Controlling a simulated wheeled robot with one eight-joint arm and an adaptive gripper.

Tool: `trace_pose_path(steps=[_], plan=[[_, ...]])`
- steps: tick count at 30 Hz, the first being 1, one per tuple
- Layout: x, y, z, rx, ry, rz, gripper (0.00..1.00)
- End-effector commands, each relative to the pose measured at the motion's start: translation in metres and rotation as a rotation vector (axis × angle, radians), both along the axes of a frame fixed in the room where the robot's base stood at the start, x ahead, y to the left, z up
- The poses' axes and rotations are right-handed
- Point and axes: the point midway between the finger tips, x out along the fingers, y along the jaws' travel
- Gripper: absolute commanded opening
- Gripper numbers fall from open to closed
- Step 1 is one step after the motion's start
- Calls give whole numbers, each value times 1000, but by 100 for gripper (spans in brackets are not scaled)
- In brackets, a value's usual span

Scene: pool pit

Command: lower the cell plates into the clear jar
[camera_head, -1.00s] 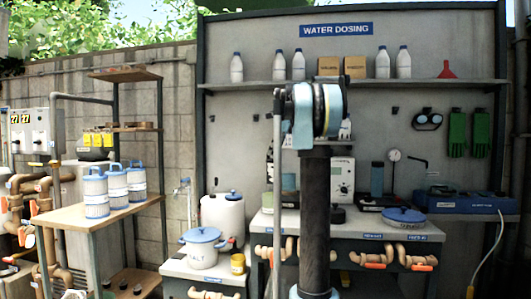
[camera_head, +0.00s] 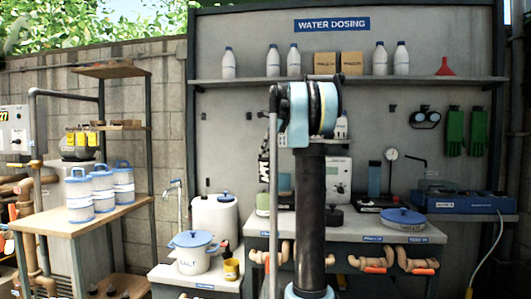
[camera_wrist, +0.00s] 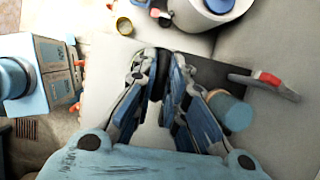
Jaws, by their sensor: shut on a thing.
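My gripper (camera_wrist: 160,75) is in the middle of the wrist view, its two blue-padded fingers close together. It is shut on a dark, thin piece (camera_wrist: 159,66), probably the cell plates, mostly hidden between the fingers. In the head view my arm column covers the middle of the bench and I cannot make out the gripper clearly. A pale greenish, see-through container (camera_head: 263,203) shows just left of the column on the bench; I cannot tell whether it is the clear jar. In the wrist view a teal round thing (camera_wrist: 236,113) lies partly behind the right finger.
A white pot with a blue lid (camera_head: 194,252) and a yellow cup (camera_head: 231,269) stand on the lower left stand. A blue-lidded dish (camera_head: 402,218) and a blue box (camera_head: 464,204) are on the right of the bench. White blue-topped canisters (camera_head: 103,187) stand on the left table.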

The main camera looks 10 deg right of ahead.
Motion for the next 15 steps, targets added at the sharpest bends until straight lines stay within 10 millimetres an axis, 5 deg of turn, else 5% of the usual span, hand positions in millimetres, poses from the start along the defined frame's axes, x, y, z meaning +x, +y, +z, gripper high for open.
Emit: trace_pose_path(steps=[15], plan=[[0, 0, -32, 0, 0, 0, 0]])
